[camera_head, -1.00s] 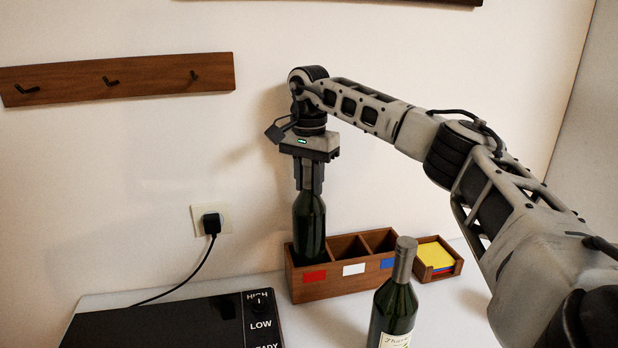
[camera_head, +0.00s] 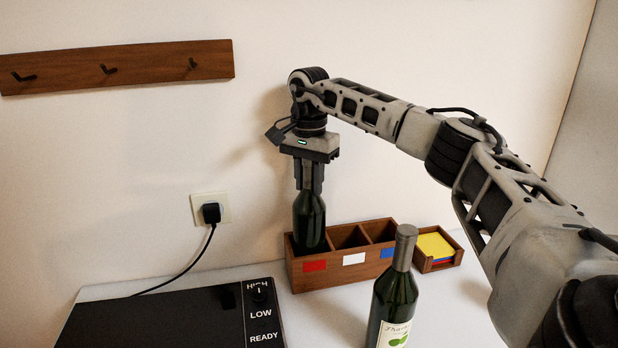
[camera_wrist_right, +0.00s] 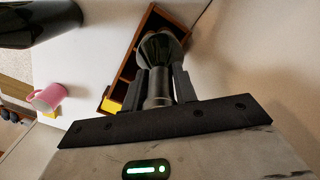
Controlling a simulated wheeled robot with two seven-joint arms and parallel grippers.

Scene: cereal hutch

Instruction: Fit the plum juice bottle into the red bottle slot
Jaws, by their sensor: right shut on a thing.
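My right gripper (camera_head: 309,178) is shut on the neck of a dark green bottle (camera_head: 309,222). The bottle stands upright, its lower part inside the left compartment, the one with the red label (camera_head: 315,266), of a wooden three-slot box (camera_head: 330,279). Its base is hidden by the box front, so I cannot tell whether it touches the bottom. I cannot read a label on it. In the right wrist view the bottle (camera_wrist_right: 158,48) sits between the fingers over the box (camera_wrist_right: 127,72). My left gripper is out of view.
A second green bottle (camera_head: 394,297) with a pale label stands in front of the box. A small tray with colored notes (camera_head: 435,247) is right of the box. A black hot plate (camera_head: 160,320) lies at left. A pink mug (camera_wrist_right: 48,97) shows in the wrist view.

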